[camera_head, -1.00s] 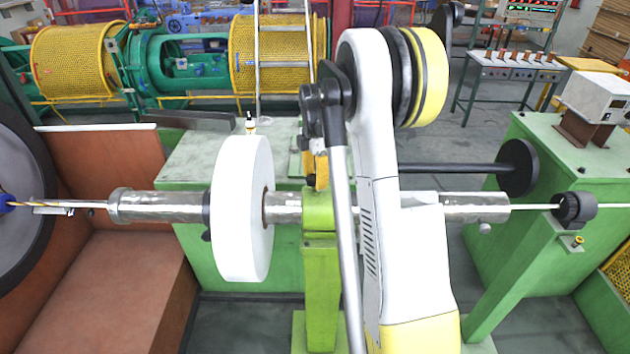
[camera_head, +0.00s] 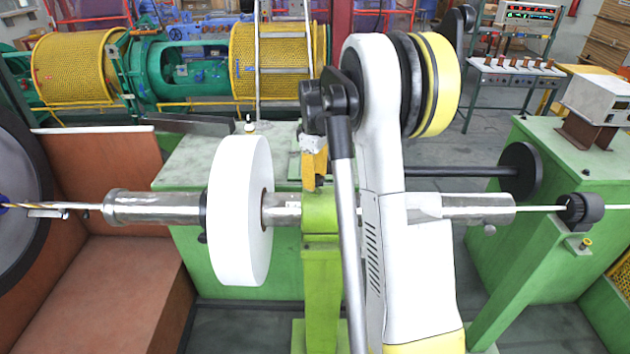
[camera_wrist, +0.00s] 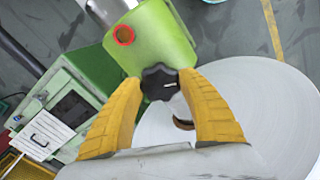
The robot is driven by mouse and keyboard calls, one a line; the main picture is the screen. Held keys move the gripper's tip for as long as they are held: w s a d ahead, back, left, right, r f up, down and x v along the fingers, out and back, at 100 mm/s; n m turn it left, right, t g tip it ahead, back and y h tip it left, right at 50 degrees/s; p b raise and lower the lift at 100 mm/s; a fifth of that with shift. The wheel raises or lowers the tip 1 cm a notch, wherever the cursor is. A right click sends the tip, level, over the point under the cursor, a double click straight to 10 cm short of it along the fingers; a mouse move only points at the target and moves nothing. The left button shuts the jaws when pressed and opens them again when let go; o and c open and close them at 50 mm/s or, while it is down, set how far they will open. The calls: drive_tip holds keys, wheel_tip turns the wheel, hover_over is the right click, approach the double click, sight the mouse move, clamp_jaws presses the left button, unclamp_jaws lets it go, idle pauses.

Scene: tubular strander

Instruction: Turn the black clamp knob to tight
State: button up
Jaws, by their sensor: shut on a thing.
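The black clamp knob (camera_wrist: 160,82) is a lobed knob with a short white mark on its face, in the middle of the wrist view. It is mounted on the green stand (camera_wrist: 150,45), which has a red-rimmed hole. My gripper (camera_wrist: 159,84) has its two ribbed yellow fingers on either side of the knob, shut on it. In the head view my gripper (camera_head: 314,160) is above the green stand (camera_head: 321,212), partly hidden by my arm. I cannot make out the knob clearly there.
A large white disc (camera_head: 240,210) sits on the metal shaft (camera_head: 155,207) left of the stand. A green bench (camera_head: 240,270) lies behind. A black-ended rod (camera_head: 460,171) extends right. Yellow mesh cylinders (camera_head: 78,65) stand in the background.

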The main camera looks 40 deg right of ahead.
drive_tip(key=m+b, duration=0.1)
drive_tip(key=m, duration=1)
drive_tip(key=shift+b, duration=0.4)
drive_tip(key=m, duration=0.8)
drive_tip(key=shift+b, duration=0.35)
drive_tip(key=m, duration=0.4)
drive_tip(key=shift+m, duration=0.3)
drive_tip(key=m, duration=0.3)
drive_tip(key=shift+m, duration=2.1)
